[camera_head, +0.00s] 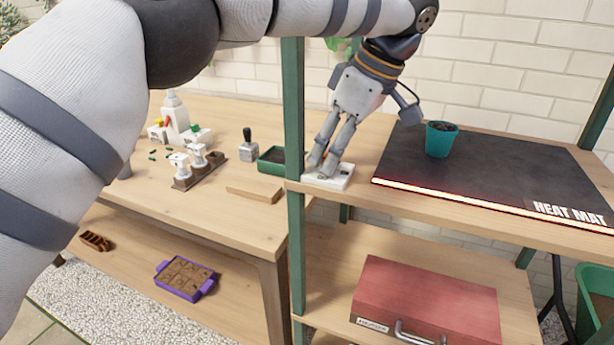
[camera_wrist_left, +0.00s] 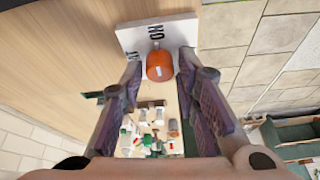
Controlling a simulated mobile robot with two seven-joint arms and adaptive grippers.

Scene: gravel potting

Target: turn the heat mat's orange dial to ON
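The heat mat (camera_head: 480,170) is a black sheet on the right-hand shelf, with a glowing orange-red strip along its front edge. Its white control box (camera_head: 342,180) sits at the shelf's left end. In the left wrist view, the orange dial (camera_wrist_left: 160,66) is on the white box (camera_wrist_left: 130,37), near the word ON. A second label is partly hidden by a finger. My left gripper (camera_head: 322,166) points down at the box. In the wrist view its open fingers (camera_wrist_left: 160,68) stand either side of the dial, with small gaps visible. The fingers hide the dial in the head view. My right gripper is not in view.
A teal pot (camera_head: 440,140) stands on the mat. A green shelf post (camera_head: 293,110) rises left of my gripper. The left table (camera_head: 235,225) holds bottles, a dark tray and small tools. A red box (camera_head: 425,300) is on the lower shelf.

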